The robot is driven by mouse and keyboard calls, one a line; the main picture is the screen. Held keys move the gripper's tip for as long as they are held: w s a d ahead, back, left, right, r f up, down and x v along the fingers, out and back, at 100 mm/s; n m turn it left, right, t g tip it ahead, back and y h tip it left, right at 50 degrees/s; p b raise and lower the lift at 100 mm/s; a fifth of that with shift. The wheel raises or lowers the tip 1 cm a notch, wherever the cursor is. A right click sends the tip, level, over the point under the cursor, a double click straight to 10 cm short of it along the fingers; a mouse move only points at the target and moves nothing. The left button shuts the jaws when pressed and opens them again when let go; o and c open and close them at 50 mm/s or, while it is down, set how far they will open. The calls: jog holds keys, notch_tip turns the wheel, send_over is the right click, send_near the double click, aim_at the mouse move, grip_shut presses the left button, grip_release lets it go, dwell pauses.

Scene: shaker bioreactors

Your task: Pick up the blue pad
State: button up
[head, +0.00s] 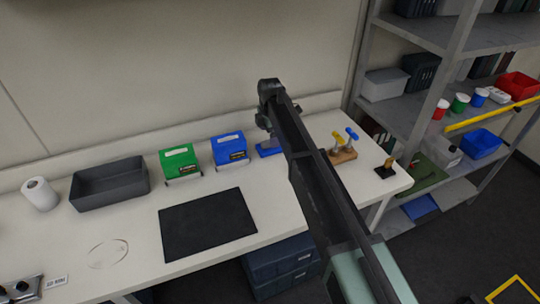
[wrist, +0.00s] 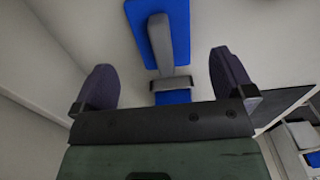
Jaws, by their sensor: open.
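A flat blue pad (head: 269,150) lies on the white bench in the head view, partly hidden by my arm. In the wrist view the blue pad (wrist: 178,22) shows at the top centre, with a grey handle-like part (wrist: 156,43) over it. A grey block and another patch of blue show lower down, between my fingers. My gripper (wrist: 165,80) is open, with a dark finger on each side of the grey part and clear of it. In the head view my gripper (head: 264,122) is near the pad, its fingertips mostly hidden by the arm.
On the bench stand a blue box (head: 230,151), a green box (head: 180,162), a dark grey tray (head: 110,184), a black mat (head: 207,224) and a paper roll (head: 40,194). A wooden stand (head: 343,155) is right of my arm. Shelves (head: 420,110) rise at the right.

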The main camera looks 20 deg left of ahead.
jog(key=shift+f, duration=0.15)
notch_tip(320, 180, down, 5)
jog(key=b, duration=0.5)
jog(key=shift+s+d+f, duration=0.1)
jog(key=shift+f, duration=0.1)
jog(key=shift+r, duration=0.25)
jog(key=c, duration=1)
notch_tip(320, 180, up, 20)
jog(key=p, duration=2)
